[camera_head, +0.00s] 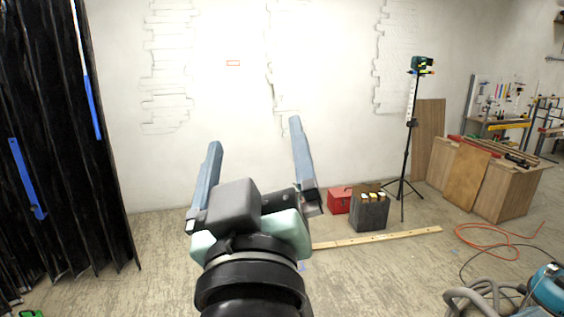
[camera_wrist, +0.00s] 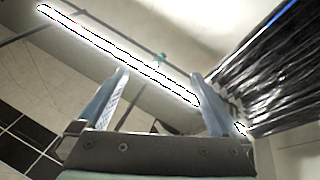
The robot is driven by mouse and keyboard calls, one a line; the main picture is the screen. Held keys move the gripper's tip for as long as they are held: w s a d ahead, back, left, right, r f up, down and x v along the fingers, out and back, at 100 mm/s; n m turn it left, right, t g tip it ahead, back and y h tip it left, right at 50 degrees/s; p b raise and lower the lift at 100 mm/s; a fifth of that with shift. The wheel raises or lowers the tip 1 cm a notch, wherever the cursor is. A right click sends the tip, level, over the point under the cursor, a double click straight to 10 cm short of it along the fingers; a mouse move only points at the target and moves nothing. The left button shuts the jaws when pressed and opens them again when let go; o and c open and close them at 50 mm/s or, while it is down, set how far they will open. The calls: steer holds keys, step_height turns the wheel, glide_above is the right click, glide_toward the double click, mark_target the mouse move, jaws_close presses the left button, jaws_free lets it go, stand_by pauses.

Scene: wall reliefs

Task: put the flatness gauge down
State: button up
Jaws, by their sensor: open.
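My gripper (camera_head: 254,133) is open, with its two blue-grey fingers pointing up and apart in front of the white wall. Nothing shows between the fingers. In the wrist view my gripper (camera_wrist: 159,75) is also open and empty. I cannot tell for sure which thing is the flatness gauge. A long pale wooden strip with small dark marks (camera_head: 378,237) lies flat on the floor, right of my gripper and apart from it. Its left end is hidden behind my arm or stops there.
A red box (camera_head: 340,200) and a dark crate (camera_head: 369,212) stand near the wall. A black tripod (camera_head: 403,190) and wooden panels (camera_head: 458,180) are to the right. An orange cord (camera_head: 500,243) lies on the floor. Black curtains (camera_head: 65,130) hang at left.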

steer(key=s+d+r+m+t, duration=0.1)
steer(key=s+r+m+t, duration=0.1)
steer(key=s+r, duration=0.2)
steer(key=s+d+r+m+t+h, duration=0.1)
steer(key=s+d+r+m+t, duration=0.1)
steer(key=s+r, duration=0.3)
step_height(320, 180, up, 4)
steer(key=shift+f+m+t, duration=0.2)
steer(key=shift+m+t, duration=0.1)
steer(key=shift+t, duration=0.4)
steer(key=shift+w+a, duration=0.1)
steer(key=shift+w, duration=0.05)
